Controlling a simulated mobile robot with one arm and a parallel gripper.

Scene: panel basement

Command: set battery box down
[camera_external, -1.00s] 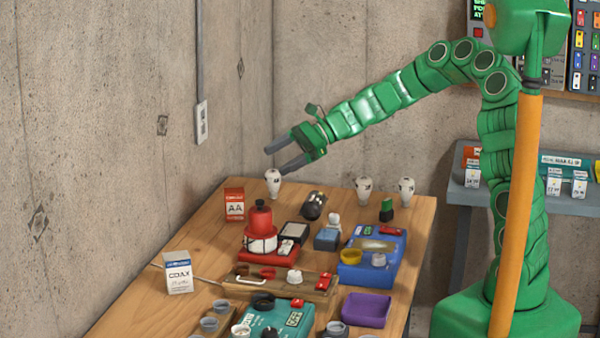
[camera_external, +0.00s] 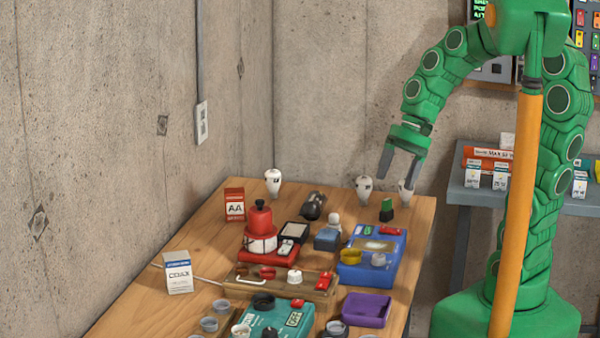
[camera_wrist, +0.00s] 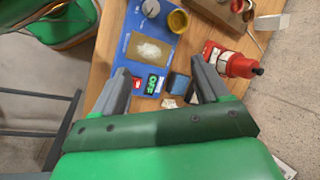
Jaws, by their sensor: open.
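The red-and-white battery box (camera_external: 234,204), marked AA, stands upright at the far left of the wooden table in the external view. It is apart from my gripper, and I cannot make it out in the wrist view. My gripper (camera_external: 397,181) is open and empty, with its fingers pointing down above the table's far right side, near two white bulb-like pieces. In the wrist view my open gripper (camera_wrist: 160,66) frames the blue box and a small dark block, with nothing held between the fingers.
A blue panel box (camera_external: 372,256), a red stacked piece (camera_external: 260,222), a wooden strip with parts and a purple tray (camera_external: 365,310) crowd the table. A white-and-blue carton (camera_external: 178,272) stands at the left edge. A grey shelf (camera_external: 470,196) is at the right.

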